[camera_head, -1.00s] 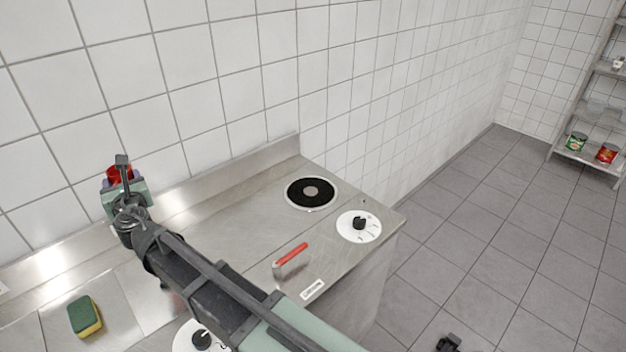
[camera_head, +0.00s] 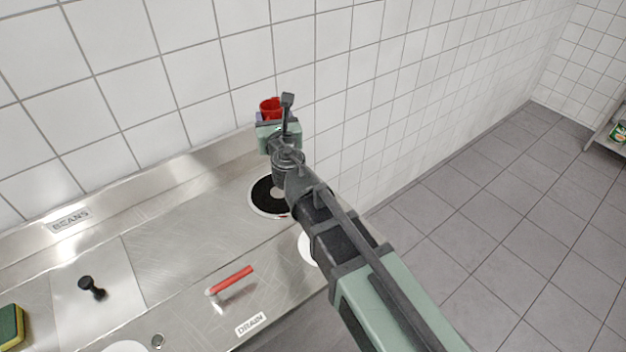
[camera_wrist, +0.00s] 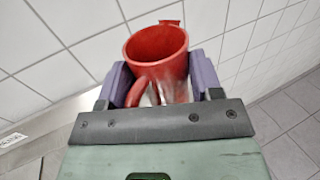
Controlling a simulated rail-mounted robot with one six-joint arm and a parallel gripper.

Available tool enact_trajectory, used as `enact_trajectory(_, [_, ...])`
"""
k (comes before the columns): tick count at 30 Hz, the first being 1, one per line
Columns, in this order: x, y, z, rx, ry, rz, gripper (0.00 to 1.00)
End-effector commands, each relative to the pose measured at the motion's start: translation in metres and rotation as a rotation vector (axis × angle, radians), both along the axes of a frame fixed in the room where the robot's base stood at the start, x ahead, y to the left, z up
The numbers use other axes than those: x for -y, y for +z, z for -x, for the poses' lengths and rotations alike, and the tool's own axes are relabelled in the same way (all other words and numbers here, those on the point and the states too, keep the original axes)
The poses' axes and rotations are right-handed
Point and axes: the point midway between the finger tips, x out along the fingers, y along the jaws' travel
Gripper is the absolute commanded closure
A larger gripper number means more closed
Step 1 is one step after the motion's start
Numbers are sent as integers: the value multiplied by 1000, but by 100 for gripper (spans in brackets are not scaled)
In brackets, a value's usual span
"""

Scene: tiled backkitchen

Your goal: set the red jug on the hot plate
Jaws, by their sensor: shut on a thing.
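The red jug (camera_wrist: 157,48) is between the two purple fingers of my gripper (camera_wrist: 162,85) in the wrist view, with its open top and handle showing. In the head view the jug (camera_head: 270,106) shows only in part behind my gripper (camera_head: 262,118), in front of the tiled wall and above the counter. My gripper is shut on the jug.
A green and yellow sponge (camera_head: 11,326) and a black knob (camera_head: 91,287) are at the left. A white dial (camera_head: 306,248) is partly behind my arm. The tiled wall (camera_head: 190,80) is close behind.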

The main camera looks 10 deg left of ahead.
Motion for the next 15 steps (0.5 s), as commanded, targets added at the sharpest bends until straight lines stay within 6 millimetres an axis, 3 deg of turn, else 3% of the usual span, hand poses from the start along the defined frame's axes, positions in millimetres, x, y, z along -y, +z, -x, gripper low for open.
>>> enact_trajectory(4, [-3,-2,1,0,18,0,73])
enact_trajectory(7, [-3,-16,1,0,17,0,73])
enact_trajectory(15, [-3,-107,1,0,16,0,73])
